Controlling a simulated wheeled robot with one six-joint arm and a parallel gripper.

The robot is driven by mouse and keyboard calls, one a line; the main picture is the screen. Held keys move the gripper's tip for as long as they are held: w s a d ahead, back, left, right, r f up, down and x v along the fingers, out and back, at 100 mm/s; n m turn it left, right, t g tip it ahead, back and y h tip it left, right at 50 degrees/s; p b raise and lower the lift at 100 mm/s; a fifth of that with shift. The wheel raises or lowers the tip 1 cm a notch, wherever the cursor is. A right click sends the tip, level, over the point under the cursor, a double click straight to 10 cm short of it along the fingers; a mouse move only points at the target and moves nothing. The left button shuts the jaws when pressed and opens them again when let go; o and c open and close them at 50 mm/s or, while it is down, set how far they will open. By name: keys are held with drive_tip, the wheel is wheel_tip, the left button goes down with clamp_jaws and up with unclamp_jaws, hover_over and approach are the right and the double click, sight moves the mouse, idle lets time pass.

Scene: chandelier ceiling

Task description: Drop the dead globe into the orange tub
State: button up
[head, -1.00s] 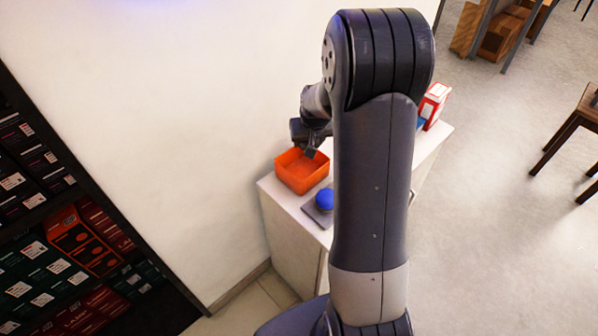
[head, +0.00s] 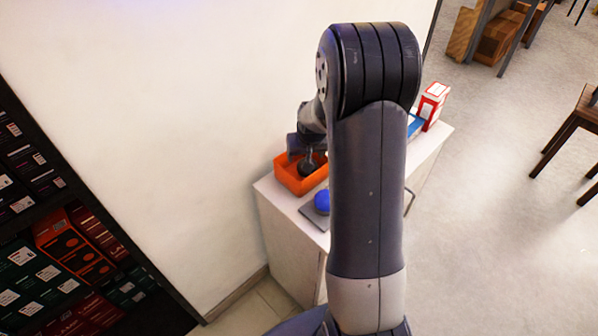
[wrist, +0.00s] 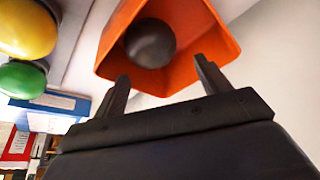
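The dead globe, a dark grey ball (wrist: 150,43), is within the orange tub in the wrist view, apart from my fingertips. The orange tub (head: 301,187) stands at the wall end of the white cabinet; its wall also shows in the wrist view (wrist: 212,40). My gripper (wrist: 162,72) is open, its two fingers spread and empty, pointing into the tub. In the head view my gripper is low over the tub, partly behind my arm, and a dark shape shows inside the tub.
A blue globe (head: 322,201) sits on a grey base beside the tub. Yellow (wrist: 27,27) and green (wrist: 22,79) globes show in the wrist view. A red-and-white box (head: 433,106) and a blue item (head: 414,126) stand farther along the cabinet top (head: 428,145).

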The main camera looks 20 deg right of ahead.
drive_tip(key=shift+o, duration=0.6)
drive_tip(key=v, duration=1)
drive_tip(key=shift+s+r, duration=0.2)
drive_tip(key=shift+r, duration=0.2)
drive_tip(key=x, duration=1.1)
wheel_tip(320, 180, up, 5)
drive_tip(key=p, duration=0.3)
drive_tip(key=shift+f, duration=0.2)
